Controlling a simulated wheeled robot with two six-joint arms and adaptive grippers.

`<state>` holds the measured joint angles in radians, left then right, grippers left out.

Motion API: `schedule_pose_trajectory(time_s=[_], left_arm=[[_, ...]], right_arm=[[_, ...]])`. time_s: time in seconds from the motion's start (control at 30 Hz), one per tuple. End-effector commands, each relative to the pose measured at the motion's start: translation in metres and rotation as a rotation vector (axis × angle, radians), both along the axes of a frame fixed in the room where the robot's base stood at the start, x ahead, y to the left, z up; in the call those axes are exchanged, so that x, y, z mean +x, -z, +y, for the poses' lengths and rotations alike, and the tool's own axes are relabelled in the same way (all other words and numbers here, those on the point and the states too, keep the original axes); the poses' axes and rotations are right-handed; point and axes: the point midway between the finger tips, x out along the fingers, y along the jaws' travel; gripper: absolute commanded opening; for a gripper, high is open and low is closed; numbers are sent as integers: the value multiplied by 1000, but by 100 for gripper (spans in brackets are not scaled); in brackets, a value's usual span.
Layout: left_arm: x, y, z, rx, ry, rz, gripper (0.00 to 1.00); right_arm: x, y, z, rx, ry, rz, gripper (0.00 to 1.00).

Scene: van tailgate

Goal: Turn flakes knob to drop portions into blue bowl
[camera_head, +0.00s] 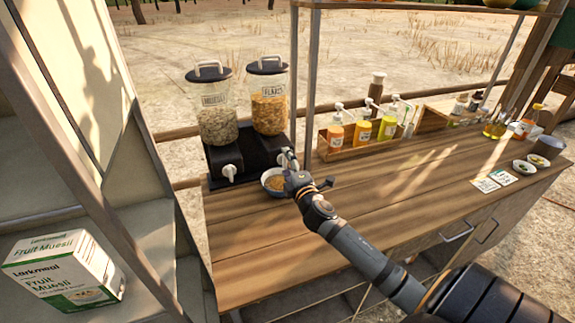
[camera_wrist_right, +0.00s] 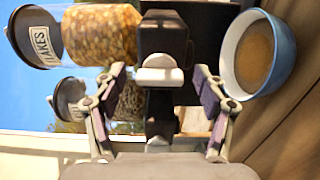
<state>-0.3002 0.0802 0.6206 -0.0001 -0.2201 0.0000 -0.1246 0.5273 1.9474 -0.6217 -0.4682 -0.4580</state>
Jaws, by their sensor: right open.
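The flakes dispenser (camera_head: 269,108) is a clear jar of golden flakes with a black lid, on a black base at the counter's left end. It also shows sideways in the right wrist view (camera_wrist_right: 100,33). Its white knob (camera_wrist_right: 160,76) lies between the open fingers of my right gripper (camera_wrist_right: 158,82), with gaps on both sides. In the head view my right gripper (camera_head: 289,160) is in front of this dispenser and hides the knob. The blue bowl (camera_head: 267,187) sits below the dispenser, partly behind my gripper. In the wrist view the bowl (camera_wrist_right: 228,62) holds brownish contents. My left gripper is not in view.
A muesli dispenser (camera_head: 217,124) with its own white knob (camera_head: 229,172) stands left of the flakes. A wooden caddy (camera_head: 338,152) of pump bottles is to the right. A Fruit Muesli box (camera_head: 62,272) is at lower left. The middle of the counter is clear.

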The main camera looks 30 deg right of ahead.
Motion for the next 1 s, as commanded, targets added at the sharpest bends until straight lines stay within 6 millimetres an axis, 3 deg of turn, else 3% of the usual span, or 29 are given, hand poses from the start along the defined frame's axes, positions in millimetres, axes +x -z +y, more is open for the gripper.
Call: schedule_pose_trajectory(time_s=[0.17,0.63,0.8,1.0], left_arm=[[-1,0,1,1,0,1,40],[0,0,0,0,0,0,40],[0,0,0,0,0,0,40],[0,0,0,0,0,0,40]], right_arm=[[-7,1,1,-2,0,3,72],[-102,2,24,-6,-2,6,72],[-115,1,28,-2,-1,1,72],[-117,0,28,1,0,0,72]])
